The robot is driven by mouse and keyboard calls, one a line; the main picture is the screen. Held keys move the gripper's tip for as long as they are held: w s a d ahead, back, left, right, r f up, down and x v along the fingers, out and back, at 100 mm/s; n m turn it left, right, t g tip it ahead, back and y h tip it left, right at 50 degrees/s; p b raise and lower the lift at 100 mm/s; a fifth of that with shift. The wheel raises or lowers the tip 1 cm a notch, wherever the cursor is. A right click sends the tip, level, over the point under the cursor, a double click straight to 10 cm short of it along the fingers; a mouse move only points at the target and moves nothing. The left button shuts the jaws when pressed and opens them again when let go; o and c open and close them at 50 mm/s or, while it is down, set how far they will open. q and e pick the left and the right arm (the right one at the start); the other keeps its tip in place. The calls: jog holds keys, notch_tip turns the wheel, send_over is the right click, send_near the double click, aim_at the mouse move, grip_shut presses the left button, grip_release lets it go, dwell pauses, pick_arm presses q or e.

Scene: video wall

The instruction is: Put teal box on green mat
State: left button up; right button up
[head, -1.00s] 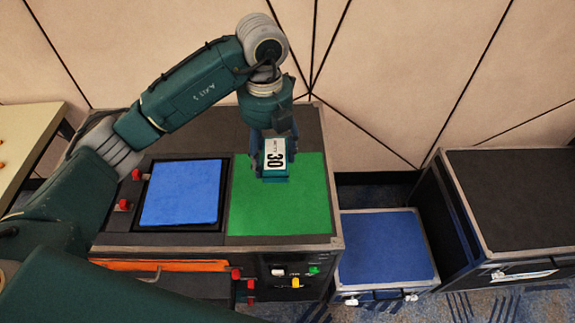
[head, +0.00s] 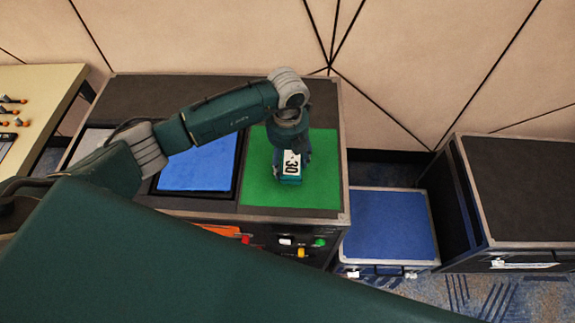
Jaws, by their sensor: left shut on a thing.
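The teal box (head: 291,168) carries a white label with a black "30". It shows in the head view over the middle of the green mat (head: 317,187). My left gripper (head: 290,158) comes down from above and is shut on the box. The box appears low at the mat, but I cannot tell whether it touches it. The gripper hides the far part of the box. My right gripper is not in view.
A blue pad (head: 200,168) lies left of the green mat on the same dark case (head: 235,87). A lower blue-topped case (head: 390,225) and a taller black case (head: 525,185) stand to the right. A pale table (head: 35,90) is at the far left. A panelled wall rises behind.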

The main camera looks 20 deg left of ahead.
aim_at(288, 168)
pick_arm(q)
notch_tip(288, 168, down, 4)
jog(key=shift+r+p, duration=0.15)
jog(key=shift+p, duration=0.15)
jog(key=shift+f, duration=0.2)
jog(key=shift+f, duration=0.15)
jog(key=o, duration=1.3)
